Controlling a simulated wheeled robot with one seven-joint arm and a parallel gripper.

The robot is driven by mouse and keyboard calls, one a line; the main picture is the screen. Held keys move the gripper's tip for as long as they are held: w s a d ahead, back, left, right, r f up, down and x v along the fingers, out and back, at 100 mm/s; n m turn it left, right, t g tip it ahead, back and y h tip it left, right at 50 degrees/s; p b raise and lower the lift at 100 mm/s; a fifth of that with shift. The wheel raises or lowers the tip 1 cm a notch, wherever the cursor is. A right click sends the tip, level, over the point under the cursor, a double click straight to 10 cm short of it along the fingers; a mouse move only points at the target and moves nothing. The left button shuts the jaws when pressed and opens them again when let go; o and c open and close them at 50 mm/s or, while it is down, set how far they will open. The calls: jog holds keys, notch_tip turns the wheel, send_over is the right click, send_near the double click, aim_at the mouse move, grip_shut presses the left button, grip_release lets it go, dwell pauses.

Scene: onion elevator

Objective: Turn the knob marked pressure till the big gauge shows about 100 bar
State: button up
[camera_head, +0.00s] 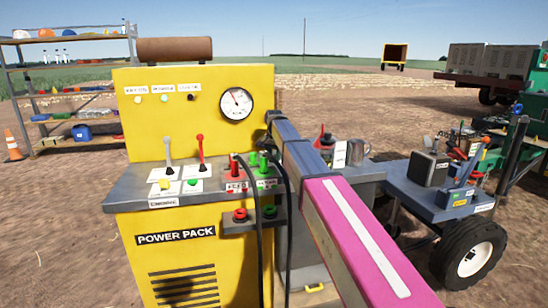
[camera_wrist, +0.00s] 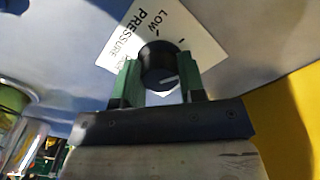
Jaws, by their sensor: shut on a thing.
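The black pressure knob (camera_wrist: 158,60) sits on a white label (camera_wrist: 192,45) reading PRESSURE and LOW in the wrist view. Its white pointer line faces down and slightly right in that picture. My gripper (camera_wrist: 160,82) has its green fingers on either side of the knob and is shut on it. The big gauge (camera_head: 236,104) is round and white on the yellow power pack panel in the head view. Its needle points to the upper left; the numbers are too small to read. In the head view my arm hides the knob.
The yellow power pack (camera_head: 175,255) has a grey ledge with a grey lever (camera_head: 168,150), a red lever (camera_head: 201,148) and red and green hose couplings. Black hoses (camera_head: 258,220) hang in front, close to my arm. A cluttered trailer (camera_head: 430,195) stands to the right.

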aim_at(274, 155)
jog(key=o, duration=0.9)
jog(key=shift+o, duration=0.2)
notch_tip(274, 155, up, 10)
jog(key=shift+f, duration=0.1)
jog(key=shift+r, duration=0.55)
